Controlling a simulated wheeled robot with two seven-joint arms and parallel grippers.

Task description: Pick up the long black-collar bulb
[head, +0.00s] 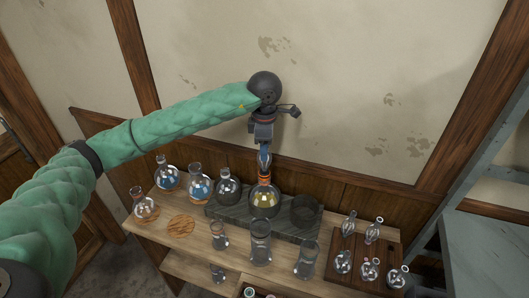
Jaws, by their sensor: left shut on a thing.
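My left gripper (264,146) points down over the dark slab and is shut on the top of a clear, bluish glass piece (264,160). That piece stands upright above a round flask with yellow liquid (264,200), with an orange band at the flask's neck. I cannot tell whether the piece is seated in the neck. Several small clear glass bulbs stand on a dark wooden rack at the right, among them a tall one (348,225) and another (373,231) at the back. Their collar colours are too small to tell. My right gripper is out of view.
Flasks with blue liquid (167,178) (199,187) and a grey flask (228,187) stand left of the yellow one. Clear beakers (260,245) line the front. A dark round vessel (305,210) sits on the slab (285,226). The wall is close behind.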

